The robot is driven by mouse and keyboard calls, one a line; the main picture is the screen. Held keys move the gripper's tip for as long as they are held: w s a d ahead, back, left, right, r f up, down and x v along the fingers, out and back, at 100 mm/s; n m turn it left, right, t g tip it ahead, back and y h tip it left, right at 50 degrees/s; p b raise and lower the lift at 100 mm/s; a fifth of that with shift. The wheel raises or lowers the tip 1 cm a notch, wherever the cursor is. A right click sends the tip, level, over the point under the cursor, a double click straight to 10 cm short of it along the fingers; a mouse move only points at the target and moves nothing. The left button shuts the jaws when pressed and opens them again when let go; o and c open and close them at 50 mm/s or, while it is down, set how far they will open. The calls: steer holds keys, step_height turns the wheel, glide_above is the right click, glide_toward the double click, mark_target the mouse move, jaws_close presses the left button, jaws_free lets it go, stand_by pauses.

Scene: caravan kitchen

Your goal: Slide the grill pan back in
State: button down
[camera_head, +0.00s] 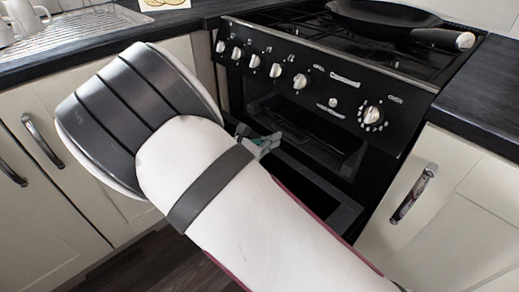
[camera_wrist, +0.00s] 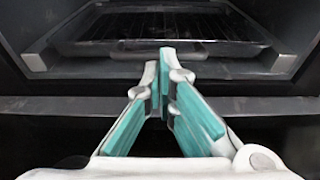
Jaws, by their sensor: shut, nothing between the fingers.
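The grill pan (camera_wrist: 110,30), a dark tray with a wire rack, lies inside the open grill compartment of the black cooker (camera_head: 330,82). In the head view the grill pan (camera_head: 308,124) shows as a dark rack below the knobs, partly hidden by my arm. My gripper (camera_wrist: 164,58) has teal-padded fingers closed together with nothing between them. Its tips point at the middle of the pan's front edge; I cannot tell if they touch it. In the head view my gripper (camera_head: 262,143) is small and partly hidden behind my arm, in front of the compartment.
A frying pan (camera_head: 385,18) sits on the hob at the back right. Cream cupboards with metal handles flank the cooker, with one handle (camera_head: 413,193) at the right. A dark ledge (camera_wrist: 240,106) runs below the grill opening. Dark floor (camera_head: 150,264) shows at the lower left.

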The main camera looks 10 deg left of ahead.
steer(key=shift+b+x, duration=0.3)
steer(key=shift+x, duration=0.8)
steer(key=x, duration=0.2)
steer(key=p+x, duration=0.1)
steer(key=r+x, duration=0.1)
steer(key=x, duration=0.1)
steer(key=shift+w+d+p, duration=0.2)
steer(key=shift+w+p, duration=0.15)
steer(key=shift+p, duration=0.05)
